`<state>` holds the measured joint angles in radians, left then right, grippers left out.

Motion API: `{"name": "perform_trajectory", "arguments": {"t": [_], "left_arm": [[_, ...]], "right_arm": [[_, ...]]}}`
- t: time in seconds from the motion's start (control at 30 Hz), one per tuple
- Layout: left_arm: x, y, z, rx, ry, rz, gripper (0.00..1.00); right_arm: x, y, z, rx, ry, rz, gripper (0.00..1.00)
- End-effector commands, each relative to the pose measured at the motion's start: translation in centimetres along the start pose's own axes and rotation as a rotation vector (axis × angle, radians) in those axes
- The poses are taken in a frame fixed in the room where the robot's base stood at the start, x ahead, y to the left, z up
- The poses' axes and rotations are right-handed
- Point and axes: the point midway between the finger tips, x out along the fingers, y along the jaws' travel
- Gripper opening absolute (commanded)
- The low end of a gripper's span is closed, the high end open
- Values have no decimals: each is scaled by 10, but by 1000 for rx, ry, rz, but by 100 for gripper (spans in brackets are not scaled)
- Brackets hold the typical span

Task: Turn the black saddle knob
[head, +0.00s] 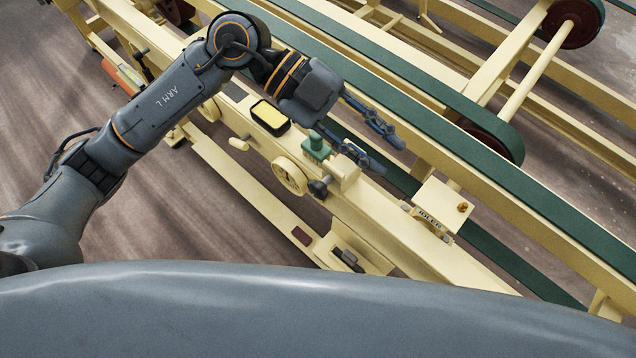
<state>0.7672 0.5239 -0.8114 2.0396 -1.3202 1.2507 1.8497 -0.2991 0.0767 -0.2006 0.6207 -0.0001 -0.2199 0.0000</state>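The black saddle knob (319,188) is a small dark round knob on the front side of a cream saddle block, just right of a cream handwheel (290,176). My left gripper (389,156) is above and to the right of the knob, over the rail. Its two blue-grey fingers are spread apart, with nothing seen between them. The fingers are apart from the knob in the picture; their exact height above the rail is hard to tell. My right gripper is not in view.
A green block (316,146) stands on the saddle close under my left gripper. A black tray with a yellow inside (269,116) lies to its left. A cream plate with a label (441,205) is to the right. Long green belts (465,130) run behind.

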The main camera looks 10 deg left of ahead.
Motion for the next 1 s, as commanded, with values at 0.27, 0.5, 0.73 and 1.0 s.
{"name": "perform_trajectory", "arguments": {"t": [0.27,0.5,0.73,1.0], "left_arm": [[-75,46,89,-257,-562,315,28],[-86,58,106,-322,-666,353,28],[-53,76,128,-320,-660,354,28],[-13,98,157,-318,-659,353,28]], "right_arm": [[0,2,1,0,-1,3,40],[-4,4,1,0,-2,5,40],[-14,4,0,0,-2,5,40],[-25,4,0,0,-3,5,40]]}}
